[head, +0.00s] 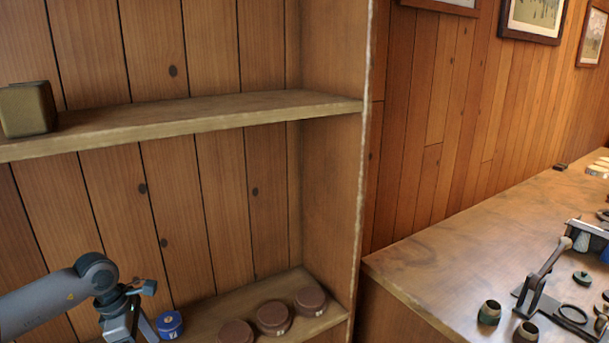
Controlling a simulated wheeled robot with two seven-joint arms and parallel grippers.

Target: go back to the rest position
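My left arm comes in from the lower left in the head view. Its gripper (136,325) points down in front of the lower shelf and is partly cut off by the bottom edge. I cannot tell whether its fingers are open or shut. A small round blue item with a white mark (170,325) is just right of the gripper; whether they touch is unclear. My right gripper is not in view.
Several brown round tins (273,318) stand on the lower shelf (330,317). A dark olive box (28,108) sits on the upper shelf (200,112). The shelf unit's upright side (350,200) separates it from a workbench (440,265) holding a lever tool (543,275) and small cups (489,312).

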